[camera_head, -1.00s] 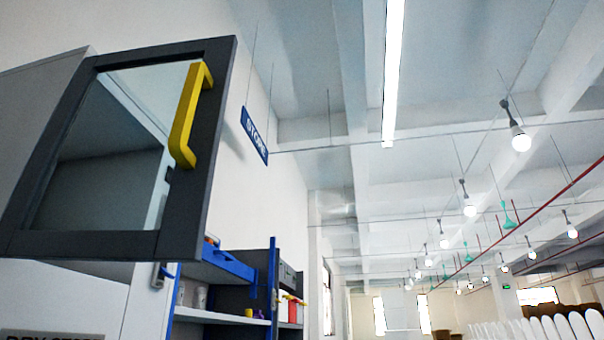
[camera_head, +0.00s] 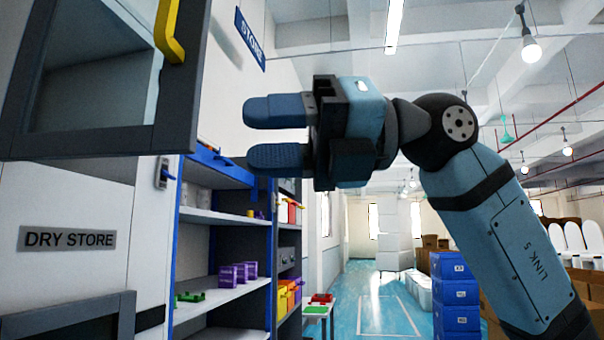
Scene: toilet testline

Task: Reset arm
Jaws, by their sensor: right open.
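My right gripper (camera_head: 276,133) is raised in the middle of the head view, with its arm coming in from the lower right. Its two blue fingers point left and are apart, with nothing between them. It appears in front of the shelf unit and to the right of an open cabinet door (camera_head: 175,105) with a dark frame, a glass pane and a yellow handle (camera_head: 168,30). My left gripper is not in the view.
A cabinet marked DRY STORE (camera_head: 68,239) stands at the left. Beside it, a blue-edged shelf unit (camera_head: 225,220) holds purple and green items. Stacked blue boxes (camera_head: 456,295) stand at the lower right. The blue floor (camera_head: 375,315) between looks open.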

